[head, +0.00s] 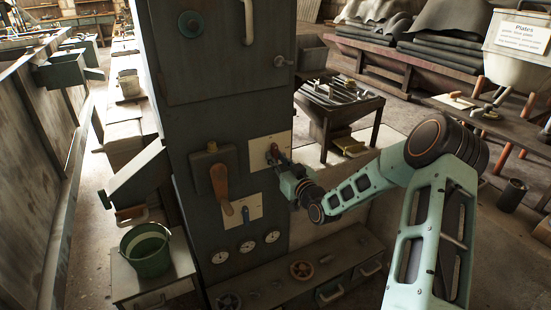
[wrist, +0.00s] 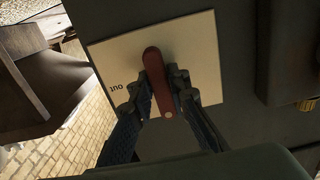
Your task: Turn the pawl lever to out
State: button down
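The pawl lever is a short dark red handle (wrist: 158,82) on a pale plate (wrist: 207,62) on the dark cabinet front. The word OUT shows on the plate left of the lever in the wrist view, turned nearly upside down. In the head view the red lever (head: 273,152) and its plate (head: 257,157) are partly covered by my gripper (head: 284,168). In the wrist view my gripper (wrist: 160,88) has one finger on each side of the lever, and both fingertips appear to touch it. The rest of the plate's markings are hidden or not legible.
An orange-brown lever (head: 221,185) on a dark box is left of the plate. A small blue lever (head: 245,213) on another pale plate is below, above several gauges (head: 246,246). A shelf with a red handwheel (head: 301,270) juts out at the bottom. A green bucket (head: 146,250) stands left.

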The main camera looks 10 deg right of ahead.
jog(key=shift+m, duration=0.3)
jog(key=m+b, duration=0.1)
jog(key=m, duration=0.1)
jog(key=shift+f+m, duration=0.1)
jog(key=shift+m, duration=0.3)
jog(key=m, duration=0.5)
jog(key=shift+a+m+b, duration=0.1)
jog(key=shift+m+b, duration=0.2)
jog(key=shift+b, duration=0.1)
jog(key=m, duration=0.4)
jog(key=shift+s+r, duration=0.1)
jog(key=shift+r, duration=0.1)
jog(key=shift+a+m, duration=0.1)
jog(key=shift+m, duration=2.3)
jog(key=c, duration=1.9)
grip_release()
jog(key=shift+r, duration=0.1)
